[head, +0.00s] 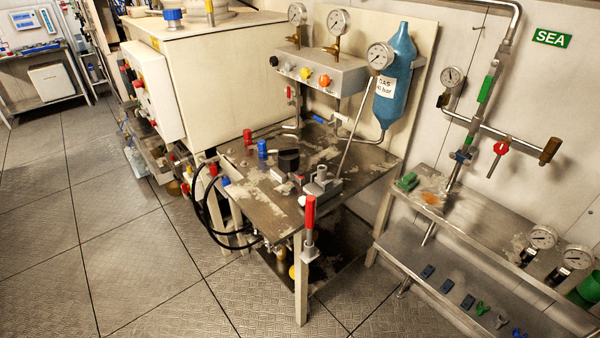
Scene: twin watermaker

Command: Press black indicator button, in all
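A small black knob or button (274,61) sits at the left end of the front of a grey box (345,77). A pale one, a yellow one and an orange one (324,80) follow to its right. A white control box (152,90) at the left also carries small coloured buttons on its side face, seen at a steep angle. I cannot tell whether a black one is among them. Labels are too small to read, so I cannot tell which is the indicator button. My gripper is not in view.
A worn metal table (240,160) stands below the grey box, with a black cap (288,160) and red-handled lever (310,215). Black hoses (205,205) loop at its left. A blue cylinder (393,85) and gauges stand behind. A low shelf (480,235) is at right. Floor at left is clear.

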